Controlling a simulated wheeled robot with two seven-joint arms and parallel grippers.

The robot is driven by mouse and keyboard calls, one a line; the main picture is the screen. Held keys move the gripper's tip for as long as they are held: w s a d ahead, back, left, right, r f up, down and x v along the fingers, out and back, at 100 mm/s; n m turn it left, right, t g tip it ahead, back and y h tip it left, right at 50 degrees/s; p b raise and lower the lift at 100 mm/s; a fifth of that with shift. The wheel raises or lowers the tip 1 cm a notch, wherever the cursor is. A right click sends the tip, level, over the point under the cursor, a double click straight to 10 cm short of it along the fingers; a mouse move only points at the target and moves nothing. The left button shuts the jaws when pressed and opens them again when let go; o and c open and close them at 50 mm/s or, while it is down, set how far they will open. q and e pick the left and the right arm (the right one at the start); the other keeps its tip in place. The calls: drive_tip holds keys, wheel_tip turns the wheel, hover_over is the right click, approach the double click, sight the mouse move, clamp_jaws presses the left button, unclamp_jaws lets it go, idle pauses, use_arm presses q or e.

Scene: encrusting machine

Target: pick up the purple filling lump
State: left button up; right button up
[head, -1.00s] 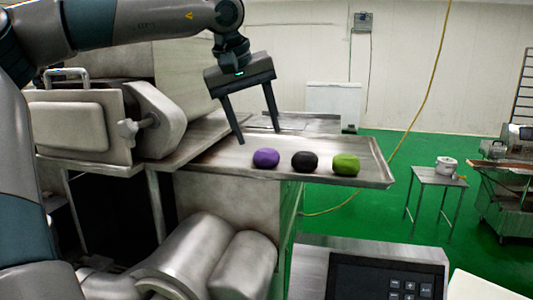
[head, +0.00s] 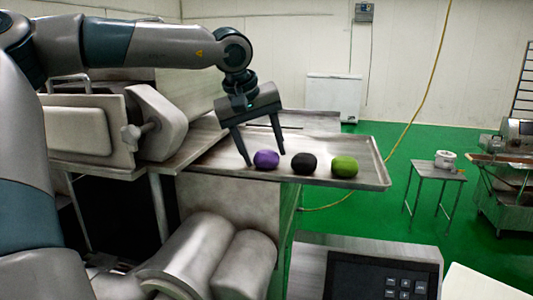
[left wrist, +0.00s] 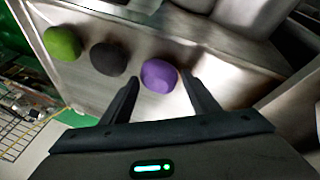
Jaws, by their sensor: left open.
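The purple filling lump (head: 266,160) lies on a metal tray (head: 362,178), leftmost of three lumps in the head view. My left gripper (head: 264,160) is open and empty, with its fingers reaching down on either side of the purple lump in the head view. In the left wrist view the purple lump (left wrist: 159,76) sits just beyond and between the two open fingertips (left wrist: 160,80), nearer the right one. I cannot tell whether a finger touches it. My right gripper is not in view.
A black lump (head: 304,163) and a green lump (head: 344,166) lie in a row to the right of the purple one. The encrusting machine (head: 75,130) stands to the left. The tray has a raised rim and bare room behind the lumps.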

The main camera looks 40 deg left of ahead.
sight(268, 153)
use_arm(q)
drive_tip(key=shift+w+f, duration=0.1)
drive_tip(key=shift+f, duration=0.25)
drive_tip(key=shift+f, duration=0.1)
drive_tip(key=shift+s, duration=0.25)
drive_tip(key=c, duration=0.9)
drive_tip(key=shift+o, duration=0.2)
drive_tip(key=shift+w+r+b, duration=0.25)
drive_tip(key=shift+r+b, duration=0.3)
drive_tip(key=r, duration=0.1)
drive_tip(key=r+b, duration=0.1)
drive_tip(key=d+r, duration=0.1)
drive_tip(key=shift+w+r+b, duration=0.25)
drive_tip(key=shift+b, duration=0.15)
drive_tip(key=w+d+r+b, duration=0.2)
drive_tip(key=d+r, duration=0.4)
drive_tip(key=d, duration=0.4)
drive_tip(key=shift+w+d+r+b, duration=0.25)
drive_tip(key=shift+r+b, duration=0.1)
drive_tip(key=shift+b, duration=0.3)
